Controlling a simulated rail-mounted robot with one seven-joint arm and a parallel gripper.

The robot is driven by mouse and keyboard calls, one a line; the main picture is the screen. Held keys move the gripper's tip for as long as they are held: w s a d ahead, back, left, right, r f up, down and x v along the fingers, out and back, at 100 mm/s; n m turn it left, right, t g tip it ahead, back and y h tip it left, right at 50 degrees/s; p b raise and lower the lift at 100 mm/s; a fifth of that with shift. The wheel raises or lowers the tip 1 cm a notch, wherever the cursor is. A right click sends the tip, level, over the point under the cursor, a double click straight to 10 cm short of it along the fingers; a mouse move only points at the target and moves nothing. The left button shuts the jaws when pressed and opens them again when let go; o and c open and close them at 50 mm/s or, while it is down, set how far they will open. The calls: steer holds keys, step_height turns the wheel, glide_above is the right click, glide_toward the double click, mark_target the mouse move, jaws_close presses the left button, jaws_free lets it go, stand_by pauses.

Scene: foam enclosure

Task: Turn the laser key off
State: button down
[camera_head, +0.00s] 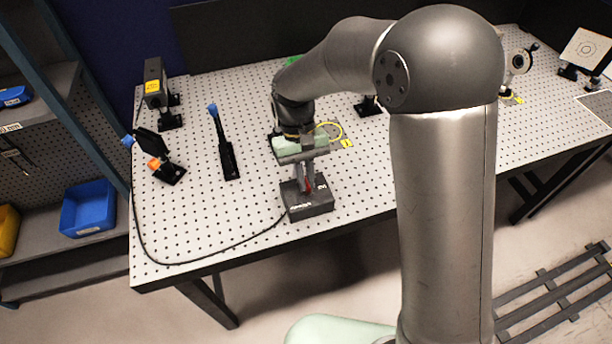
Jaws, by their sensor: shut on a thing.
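The laser key box (308,206) is a small dark grey box near the front edge of the perforated table. A cable runs from it to the left. My gripper (307,187) points down at the top of the box, its fingers shut on the key. A small red part (308,184) shows between the fingers. The key is mostly hidden by the fingers, and I cannot tell which way it is turned.
The perforated table (250,225) carries a dark laser housing (154,88) at the back left. A blue-topped post (222,140) and a mount with an orange part (160,164) stand left of my gripper. A shelf with a blue bin (88,208) is at the far left.

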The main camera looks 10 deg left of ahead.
stand_by(0.4)
steer(key=c, duration=1.5)
jaws_free()
steer(key=shift+c, duration=0.2)
steer(key=shift+r, duration=0.1)
steer(key=b+v, duration=0.1)
steer(key=v, duration=1.6)
steer(key=shift+r, duration=0.15)
steer(key=shift+a, duration=0.1)
steer(key=s+d+f+m+t+y, duration=0.15)
steer(key=s+d, duration=0.25)
steer(key=d, duration=0.5)
steer(key=s+d+f+m+t, duration=0.15)
steer(key=s+d, duration=0.25)
steer(key=d, duration=0.6)
steer(key=s+d+f+m+t, duration=0.1)
steer(key=s+d+f+m, duration=0.2)
steer(key=s+d+f, duration=0.3)
steer(key=s+d, duration=0.2)
steer(key=s, duration=0.3)
steer(key=shift+d+f+t+y, duration=0.2)
steer(key=shift+f+t+y, duration=0.05)
steer(key=shift+t+y, duration=0.15)
